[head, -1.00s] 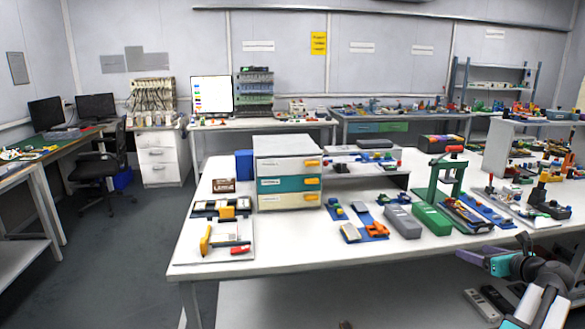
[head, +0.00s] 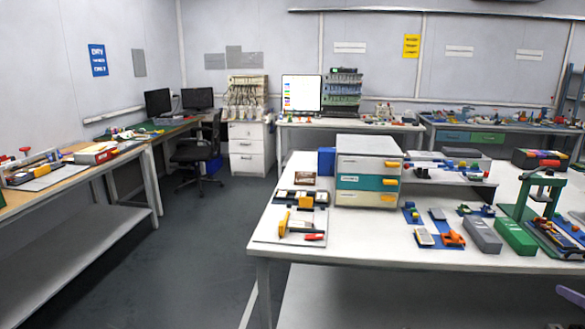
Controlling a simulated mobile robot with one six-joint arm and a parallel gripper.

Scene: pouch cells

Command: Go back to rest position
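Only a small purple part of my arm shows at the lower right edge in the head view, in front of the white workbench (head: 400,256). My gripper's fingers cannot be made out there. The bench carries a drawer unit (head: 368,143) with white and teal drawers and yellow handles. To its right lie blue mats with small parts, a grey case (head: 482,234), a green case (head: 515,236) and a green press (head: 541,190) with a red handle. A board with yellow and red parts (head: 290,232) lies on the bench's left corner.
A second workbench (head: 70,215) with a lower shelf stands on the left. Between the benches is clear grey floor (head: 185,250). An office chair (head: 197,150), a white cabinet (head: 248,148) and further benches stand at the back.

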